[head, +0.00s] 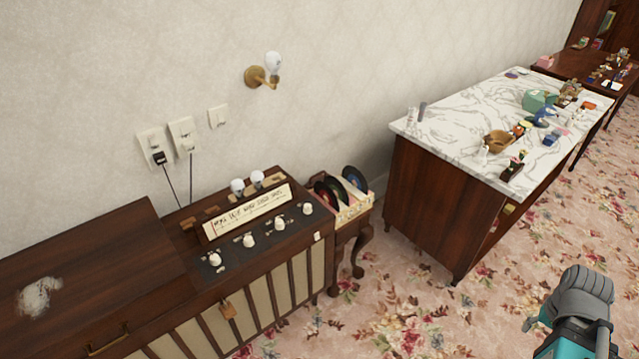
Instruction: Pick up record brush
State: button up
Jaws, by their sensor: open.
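I cannot pick out the record brush for certain. Small brown wooden pieces lie on top of the dark wooden console, one (206,213) left of the handwritten sign and another (271,179) by the light bulbs; either could be a brush, but they are too small to tell. A small dark item (514,170) on the near edge of the marble-topped table (440,137) is also unclear. Part of my arm, grey and teal, shows at the lower right. My gripper's fingers are not in view.
The console (85,255) runs along the wall at left, with a sign (247,212) and white knobs on top. A small stand (343,240) holds several records (355,180). The marble table carries several small items, including a basket (498,142). The flowered carpet (420,300) is clear in front.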

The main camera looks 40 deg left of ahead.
aim_at(310, 185)
jog(key=z, duration=0.15)
jog(key=i, duration=1.15)
jog(key=u, duration=2.1)
jog(key=i, duration=0.65)
jog(key=u, duration=0.05)
